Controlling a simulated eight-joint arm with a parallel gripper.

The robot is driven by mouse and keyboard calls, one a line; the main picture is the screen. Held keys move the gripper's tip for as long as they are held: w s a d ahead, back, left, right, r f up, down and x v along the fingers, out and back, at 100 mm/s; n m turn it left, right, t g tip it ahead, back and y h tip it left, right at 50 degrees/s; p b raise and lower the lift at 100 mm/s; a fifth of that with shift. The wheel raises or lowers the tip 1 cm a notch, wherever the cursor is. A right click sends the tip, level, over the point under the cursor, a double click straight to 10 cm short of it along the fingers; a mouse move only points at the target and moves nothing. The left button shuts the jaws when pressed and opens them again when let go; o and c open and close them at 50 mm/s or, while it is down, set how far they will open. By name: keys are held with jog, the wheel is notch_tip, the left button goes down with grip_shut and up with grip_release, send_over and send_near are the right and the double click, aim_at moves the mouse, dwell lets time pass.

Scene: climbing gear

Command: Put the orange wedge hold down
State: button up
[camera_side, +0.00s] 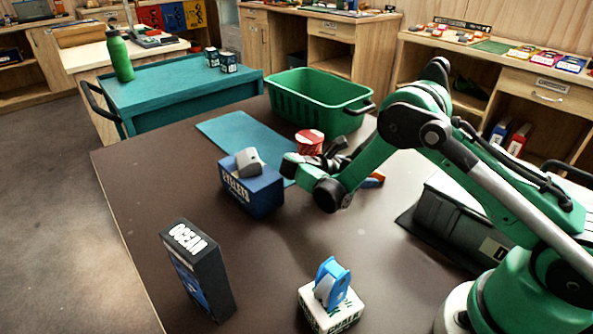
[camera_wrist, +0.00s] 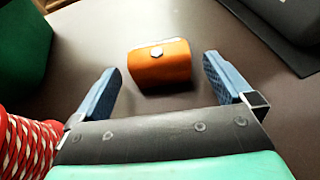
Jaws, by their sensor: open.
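The orange wedge hold (camera_wrist: 160,66) lies on the brown table in the wrist view, with a pale bolt head on its face. My gripper (camera_wrist: 161,64) is open, with one blue finger on each side of the hold. Gaps show between the hold and both fingers, and nothing is gripped. In the side view only a small orange part of the hold (camera_side: 376,178) shows behind my arm. My fingers are mostly hidden there.
A red-and-white rope coil (camera_wrist: 28,145) is close to my left finger. A green bin (camera_side: 318,88) and teal mat (camera_side: 232,130) lie behind. A blue box (camera_side: 252,192), black box (camera_side: 198,272) and blue-topped white block (camera_side: 330,308) stand on the table.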

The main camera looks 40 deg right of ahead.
jog(key=v, duration=0.3)
jog(key=shift+w+a+r, duration=0.1)
jog(key=shift+a+r, duration=0.05)
jog(key=shift+a, duration=0.2)
jog(key=shift+w+a+r, duration=0.1)
jog(key=shift+a+r, duration=0.05)
jog(key=shift+r, duration=0.15)
jog(key=r+m+t+y, duration=0.1)
jog(key=r, duration=0.1)
jog(key=r+m+t+y, duration=0.1)
jog(key=r, duration=0.1)
jog(key=shift+w+a+r+y, duration=0.15)
jog(key=shift+w+r+y, duration=0.05)
jog(key=shift+r+y, duration=0.1)
jog(key=s+a+r+m+t+y, duration=0.6)
jog(key=s+a+m+t+y, duration=0.2)
jog(key=m, duration=0.5)
jog(key=shift+s+a+r+y, duration=0.25)
jog(key=shift+s+a+y, duration=0.2)
jog(key=shift+s+y, duration=0.75)
